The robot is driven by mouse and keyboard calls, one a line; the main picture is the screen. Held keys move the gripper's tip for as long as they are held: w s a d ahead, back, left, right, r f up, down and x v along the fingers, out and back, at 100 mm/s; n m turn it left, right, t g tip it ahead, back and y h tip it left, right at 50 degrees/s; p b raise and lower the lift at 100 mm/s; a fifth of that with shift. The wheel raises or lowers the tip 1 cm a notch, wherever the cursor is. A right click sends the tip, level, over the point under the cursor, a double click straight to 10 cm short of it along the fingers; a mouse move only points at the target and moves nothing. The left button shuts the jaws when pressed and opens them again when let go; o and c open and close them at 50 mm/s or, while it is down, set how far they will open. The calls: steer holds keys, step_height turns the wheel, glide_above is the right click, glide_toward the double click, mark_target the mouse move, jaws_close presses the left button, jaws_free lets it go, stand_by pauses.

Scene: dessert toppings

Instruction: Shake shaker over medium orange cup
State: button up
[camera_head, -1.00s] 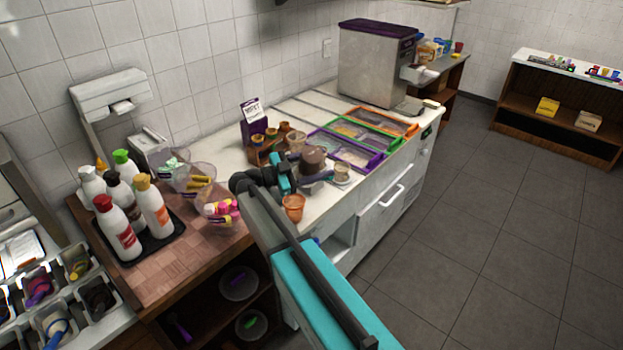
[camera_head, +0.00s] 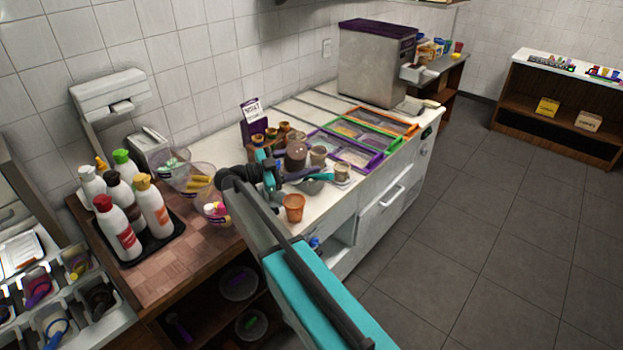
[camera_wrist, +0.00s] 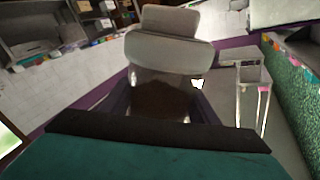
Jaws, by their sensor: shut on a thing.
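The medium orange cup (camera_head: 294,208) stands upright on the white counter near its front edge. My gripper (camera_head: 298,176) is shut on the shaker (camera_head: 296,155), behind and above the cup in the head view. The shaker has a brown lower part and a paler grey upper part. In the wrist view the shaker (camera_wrist: 168,52) shows as a grey, stepped, translucent body with dark brown between my fingers. Its exact tilt is hard to tell. The cup is not visible in the wrist view.
Other small containers (camera_head: 318,155) stand close behind my gripper. Topping trays with purple, green and orange rims (camera_head: 375,127) lie to the right. Sauce bottles (camera_head: 118,228) and clear bins stand at the left.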

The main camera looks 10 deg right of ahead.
steer(key=shift+w+a+r, duration=0.15)
steer(key=shift+w+a, duration=0.2)
steer(key=shift+a, duration=0.4)
step_height(320, 180, down, 8)
steer(key=b, duration=0.4)
steer(key=shift+r, duration=0.25)
steer(key=shift+s+f, duration=0.15)
steer(key=shift+f, duration=0.15)
steer(key=shift+f, duration=0.15)
stand_by(0.4)
steer(key=shift+w+a+r+p, duration=0.1)
steer(key=shift+r+p, duration=0.05)
steer(key=shift+r, duration=0.3)
steer(key=shift+w+r+p, duration=0.1)
steer(key=shift+r+p, duration=0.05)
steer(key=shift+r, duration=0.3)
steer(key=shift+w+r+p, duration=0.1)
steer(key=shift+r+p, duration=1.05)
steer(key=shift+r, duration=1.9)
